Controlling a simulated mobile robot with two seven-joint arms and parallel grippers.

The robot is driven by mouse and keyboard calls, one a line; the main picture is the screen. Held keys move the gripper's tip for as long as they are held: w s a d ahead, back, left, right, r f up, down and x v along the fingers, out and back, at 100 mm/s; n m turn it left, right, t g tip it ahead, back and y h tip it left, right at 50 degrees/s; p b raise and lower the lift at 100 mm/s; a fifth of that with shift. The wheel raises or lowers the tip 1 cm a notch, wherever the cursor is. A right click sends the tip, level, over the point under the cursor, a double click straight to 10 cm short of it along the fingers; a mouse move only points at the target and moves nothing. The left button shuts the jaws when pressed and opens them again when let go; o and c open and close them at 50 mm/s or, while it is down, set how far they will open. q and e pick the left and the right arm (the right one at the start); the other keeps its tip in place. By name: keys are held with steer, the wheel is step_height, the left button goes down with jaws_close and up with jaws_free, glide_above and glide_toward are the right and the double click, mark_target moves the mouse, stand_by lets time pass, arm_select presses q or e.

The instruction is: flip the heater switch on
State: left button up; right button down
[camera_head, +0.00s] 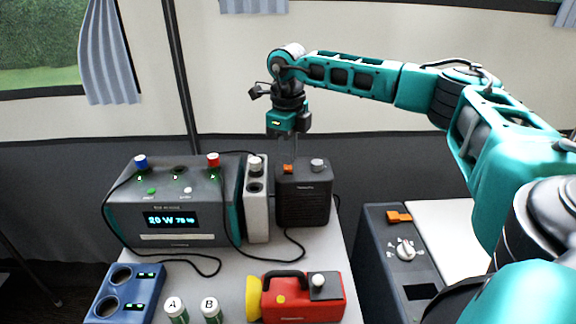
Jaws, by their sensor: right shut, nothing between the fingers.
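The heater appears to be the small dark box with a slatted front (303,206) at the back right of the grey table. On its top are a small orange switch (288,169) and a pale round knob (317,164). My right gripper (289,157) points down over the heater's top with its fingers shut and empty. Its tips are right at or just above the orange switch; I cannot tell whether they touch. The switch's position is too small to tell. My left gripper is out of view.
A power station (170,210) with a lit display stands left, cabled. A pale narrow unit (256,205) stands beside the heater. In front are a blue charger (125,292), batteries A (175,310) and B (211,310), and a red lamp (300,300). A dark cabinet (385,250) stands right.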

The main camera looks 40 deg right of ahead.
mark_target(288, 168)
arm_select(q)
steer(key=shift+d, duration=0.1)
arm_select(e)
steer(key=shift+f, duration=0.2)
stand_by(0.4)
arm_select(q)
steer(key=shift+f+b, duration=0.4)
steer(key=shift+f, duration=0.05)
arm_select(e)
steer(key=shift+f, duration=0.6)
steer(key=shift+s+f, duration=0.1)
steer(key=shift+f, duration=0.2)
steer(key=shift+r+p, duration=0.6)
steer(key=shift+r, duration=0.05)
steer(key=shift+r+p, duration=0.3)
steer(key=shift+r, duration=0.05)
steer(key=shift+r+p, duration=0.3)
steer(key=shift+r, duration=0.1)
steer(key=shift+r+p, duration=0.65)
steer(key=shift+r, duration=0.05)
steer(key=shift+r+p, duration=1.35)
steer(key=shift+r, duration=0.15)
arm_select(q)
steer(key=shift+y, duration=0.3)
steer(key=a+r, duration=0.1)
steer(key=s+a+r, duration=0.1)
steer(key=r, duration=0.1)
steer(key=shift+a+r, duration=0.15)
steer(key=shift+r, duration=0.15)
